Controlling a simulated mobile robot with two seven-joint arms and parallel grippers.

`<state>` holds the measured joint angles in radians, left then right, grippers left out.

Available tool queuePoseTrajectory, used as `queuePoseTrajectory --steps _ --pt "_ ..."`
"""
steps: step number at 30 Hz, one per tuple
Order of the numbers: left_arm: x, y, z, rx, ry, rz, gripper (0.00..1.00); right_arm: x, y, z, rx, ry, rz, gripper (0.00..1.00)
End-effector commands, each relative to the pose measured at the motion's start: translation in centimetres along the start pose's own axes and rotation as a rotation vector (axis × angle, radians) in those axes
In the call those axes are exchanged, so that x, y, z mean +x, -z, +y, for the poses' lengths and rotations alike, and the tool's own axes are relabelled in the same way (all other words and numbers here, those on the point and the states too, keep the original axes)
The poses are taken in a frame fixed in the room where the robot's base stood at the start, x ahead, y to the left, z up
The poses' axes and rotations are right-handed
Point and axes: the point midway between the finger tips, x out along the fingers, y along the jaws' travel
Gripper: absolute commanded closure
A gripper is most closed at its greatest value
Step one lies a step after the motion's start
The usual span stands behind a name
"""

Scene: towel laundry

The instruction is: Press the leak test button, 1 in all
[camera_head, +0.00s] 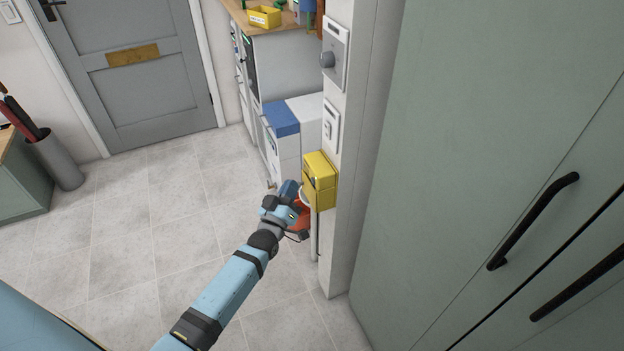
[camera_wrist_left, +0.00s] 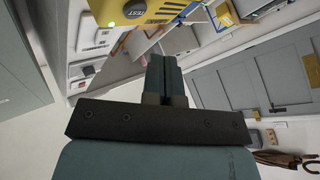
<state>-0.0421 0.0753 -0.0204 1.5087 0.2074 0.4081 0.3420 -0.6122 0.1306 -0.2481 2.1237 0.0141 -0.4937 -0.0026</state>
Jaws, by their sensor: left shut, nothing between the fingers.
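A yellow box (camera_head: 319,170) is fixed to the narrow wall end in the head view. In the left wrist view the yellow box (camera_wrist_left: 185,14) is at the top, cut off by the frame edge. A dark round button marked TEST (camera_wrist_left: 134,9) shows on it. My left gripper (camera_head: 292,192) is beside the box's left side in the head view. In the left wrist view its fingers (camera_wrist_left: 165,62) are shut and empty, pointing up toward the box, below and right of the button. I cannot tell whether they touch the box. My right gripper is not in view.
Above the box, the wall end carries a white switch (camera_head: 331,122) and a grey panel with a knob (camera_head: 336,52). A tall green cabinet (camera_head: 470,130) with black handles stands to the right. Tiled floor (camera_head: 150,220) is clear to the left. A grey door (camera_head: 135,75) is behind.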

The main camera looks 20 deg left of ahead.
Motion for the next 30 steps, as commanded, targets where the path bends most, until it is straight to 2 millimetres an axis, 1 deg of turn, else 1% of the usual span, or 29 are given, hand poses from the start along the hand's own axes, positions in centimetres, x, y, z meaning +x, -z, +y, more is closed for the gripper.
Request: queuePoseTrajectory --steps 3,9,30 --pt "-0.8 0.8 -0.6 0.001 0.0 0.0 1.0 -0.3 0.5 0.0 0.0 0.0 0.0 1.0" --pt "-1.9 1.5 -1.3 0.0 -0.001 0.0 1.0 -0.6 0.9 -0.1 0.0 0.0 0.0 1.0" --pt "-1.9 1.4 -1.4 -0.001 -0.001 0.001 1.0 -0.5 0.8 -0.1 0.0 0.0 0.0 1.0"
